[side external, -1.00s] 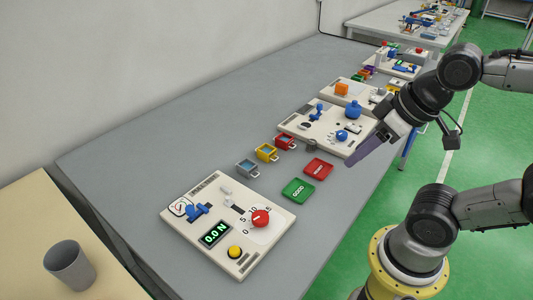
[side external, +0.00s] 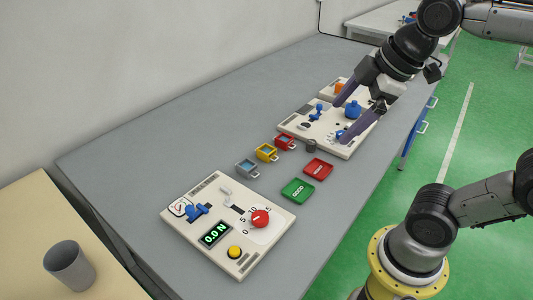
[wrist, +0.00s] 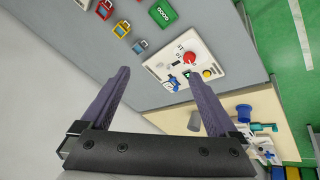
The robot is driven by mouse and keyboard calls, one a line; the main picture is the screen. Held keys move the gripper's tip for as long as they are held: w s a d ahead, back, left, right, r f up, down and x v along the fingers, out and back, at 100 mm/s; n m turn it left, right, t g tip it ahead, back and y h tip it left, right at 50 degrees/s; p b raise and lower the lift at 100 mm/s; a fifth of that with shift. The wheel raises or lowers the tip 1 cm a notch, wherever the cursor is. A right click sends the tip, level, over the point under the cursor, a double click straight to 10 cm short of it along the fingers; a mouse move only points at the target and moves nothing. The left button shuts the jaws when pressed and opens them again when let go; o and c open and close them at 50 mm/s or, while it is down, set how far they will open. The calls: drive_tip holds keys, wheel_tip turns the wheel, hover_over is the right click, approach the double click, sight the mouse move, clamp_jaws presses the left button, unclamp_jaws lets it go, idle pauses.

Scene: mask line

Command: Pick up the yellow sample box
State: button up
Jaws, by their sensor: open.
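The yellow sample box (side external: 266,152) stands on the grey table between a grey box (side external: 247,168) and a red box (side external: 284,142). It has a light blue inside and a handle on one side. It also shows at the upper left of the wrist view (wrist: 121,29). My gripper (side external: 340,120) is open and empty, above the panel behind the boxes, apart from the yellow box. In the wrist view its two purple fingers (wrist: 158,72) are spread wide, with the yellow box outside the gap, to the upper left.
A green tray (side external: 297,190) and a red tray (side external: 318,168) lie right of the boxes. A panel with a red knob (side external: 228,225) lies in front; another panel (side external: 325,135) lies behind. A grey cup (side external: 69,265) stands on the beige table.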

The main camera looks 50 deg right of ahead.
drive_tip(key=w+d+r+n+g, duration=0.1)
drive_tip(key=w+d+r+n, duration=0.15)
drive_tip(key=w+n, duration=0.6)
drive_tip(key=g, duration=0.5)
hover_over(268, 148)
drive_tip(key=shift+n, duration=0.25)
drive_tip(key=f, duration=2.2)
drive_tip(key=shift+w+a+f, duration=0.1)
drive_tip(key=shift+w+f, duration=0.2)
drive_tip(key=shift+f, duration=0.05)
drive_tip(key=shift+s+f, duration=0.15)
drive_tip(key=shift+f, duration=1.45)
drive_tip(key=shift+s+f, duration=0.1)
drive_tip(key=shift+f, duration=1.45)
drive_tip(key=c, duration=1.5)
drive_tip(key=shift+o, duration=0.2)
drive_tip(key=shift+r, duration=0.1)
